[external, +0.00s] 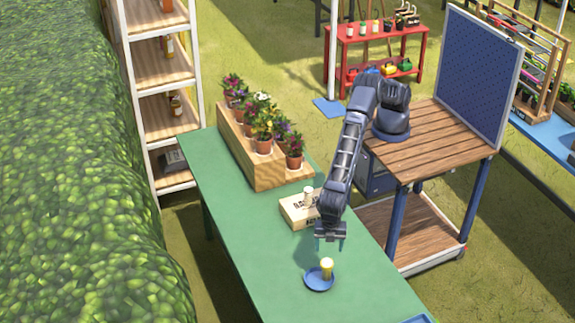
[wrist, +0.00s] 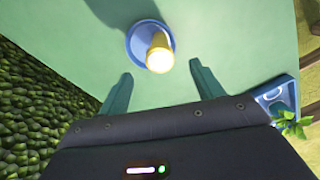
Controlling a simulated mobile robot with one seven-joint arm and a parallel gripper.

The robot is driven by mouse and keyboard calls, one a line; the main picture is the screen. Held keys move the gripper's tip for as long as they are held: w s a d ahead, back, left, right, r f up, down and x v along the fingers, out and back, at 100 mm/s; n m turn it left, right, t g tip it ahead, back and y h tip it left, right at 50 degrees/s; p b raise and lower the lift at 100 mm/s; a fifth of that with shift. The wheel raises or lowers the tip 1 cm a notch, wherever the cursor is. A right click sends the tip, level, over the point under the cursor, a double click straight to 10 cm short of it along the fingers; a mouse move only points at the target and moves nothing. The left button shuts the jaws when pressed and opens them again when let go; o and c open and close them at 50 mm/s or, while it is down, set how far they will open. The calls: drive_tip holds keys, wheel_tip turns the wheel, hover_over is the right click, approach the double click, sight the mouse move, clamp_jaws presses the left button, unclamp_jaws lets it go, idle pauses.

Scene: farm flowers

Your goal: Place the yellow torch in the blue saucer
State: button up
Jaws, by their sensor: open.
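The yellow torch (external: 327,267) stands in the blue saucer (external: 314,282) on the green table, toward the saucer's right side in the external view. In the wrist view the torch (wrist: 160,52) shows its bright pale end toward the camera, and the saucer (wrist: 134,40) lies under it. My gripper (external: 329,244) is above the torch, apart from it. In the wrist view its two fingers (wrist: 160,82) are spread wide, with nothing between them.
A cardboard box (external: 297,212) with a small pale object (external: 308,195) on top sits behind my gripper. A wooden planter (external: 238,150) with several potted flowers stands farther back. A blue tray (wrist: 282,94) lies near the table edge. Green table (external: 245,235) around the saucer is clear.

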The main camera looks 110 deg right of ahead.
drive_tip(key=d+r+m+t, duration=0.1)
drive_tip(key=d+r+m, duration=0.2)
drive_tip(key=d+r, duration=1.5)
drive_tip(key=s+d+r+m+t, duration=0.1)
drive_tip(key=s+d+r, duration=0.4)
drive_tip(key=d, duration=0.4)
drive_tip(key=s+d+r+m, duration=0.1)
drive_tip(key=s+d+r, duration=0.2)
drive_tip(key=d+r, duration=0.6)
drive_tip(key=s+d+r+m+t, duration=0.1)
drive_tip(key=s+d+r+m, duration=0.25)
drive_tip(key=s+d, duration=1.4)
drive_tip(key=s+d+f+m, duration=0.2)
drive_tip(key=s+d, duration=0.3)
drive_tip(key=s, duration=0.4)
drive_tip(key=s+d+f+m+t, duration=0.1)
drive_tip(key=s+d+f, duration=0.3)
drive_tip(key=s, duration=0.5)
drive_tip(key=shift+s+d+f+m+t, duration=0.3)
drive_tip(key=shift+d+m, duration=0.15)
drive_tip(key=shift+m, duration=0.1)
